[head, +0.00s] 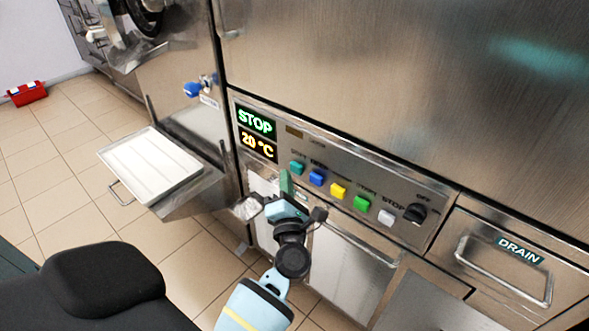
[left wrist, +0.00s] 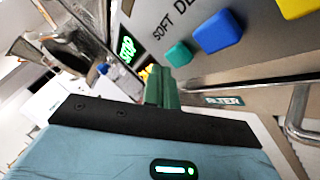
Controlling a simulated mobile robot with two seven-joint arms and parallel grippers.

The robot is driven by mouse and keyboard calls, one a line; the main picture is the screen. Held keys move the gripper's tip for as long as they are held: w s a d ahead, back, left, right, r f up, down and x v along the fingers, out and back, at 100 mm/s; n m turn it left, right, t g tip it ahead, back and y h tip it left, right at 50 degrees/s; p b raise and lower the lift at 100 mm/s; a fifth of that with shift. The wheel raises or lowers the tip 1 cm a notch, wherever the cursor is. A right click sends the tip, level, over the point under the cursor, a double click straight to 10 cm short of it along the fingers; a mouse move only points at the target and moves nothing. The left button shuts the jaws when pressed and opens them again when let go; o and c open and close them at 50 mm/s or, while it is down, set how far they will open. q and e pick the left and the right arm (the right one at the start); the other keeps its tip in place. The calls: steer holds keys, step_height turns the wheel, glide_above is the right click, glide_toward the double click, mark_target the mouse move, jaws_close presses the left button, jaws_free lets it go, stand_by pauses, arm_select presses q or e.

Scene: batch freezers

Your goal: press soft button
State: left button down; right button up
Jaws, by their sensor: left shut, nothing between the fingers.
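The soft button is the teal button (head: 297,167) at the left end of the button row on the steel panel. In the left wrist view the teal button (left wrist: 179,54) sits by the printed word SOFT. My left gripper (head: 285,183) is shut and empty, its green fingers pointing up just below and left of the teal button. In the left wrist view the shut fingers (left wrist: 161,85) show right below the button; the exact gap to it cannot be told. The display (head: 257,136) reads STOP and 20 °C. My right gripper is not in view.
Blue (head: 317,178), yellow (head: 338,190), green (head: 362,203) and white (head: 386,217) buttons and a black knob (head: 415,213) continue the row rightward. A white tray (head: 150,168) sits on a shelf at left. A drawer handle (head: 500,275) projects at lower right.

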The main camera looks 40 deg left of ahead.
arm_select(q)
steer(key=shift+w, duration=0.2)
stand_by(0.7)
steer(key=shift+w, duration=0.2)
steer(key=shift+w, duration=0.5)
stand_by(0.9)
steer(key=shift+s, duration=0.9)
steer(key=s+p, duration=0.1)
steer(key=s, duration=0.4)
steer(key=shift+a+p, duration=0.2)
steer(key=shift+p, duration=0.15)
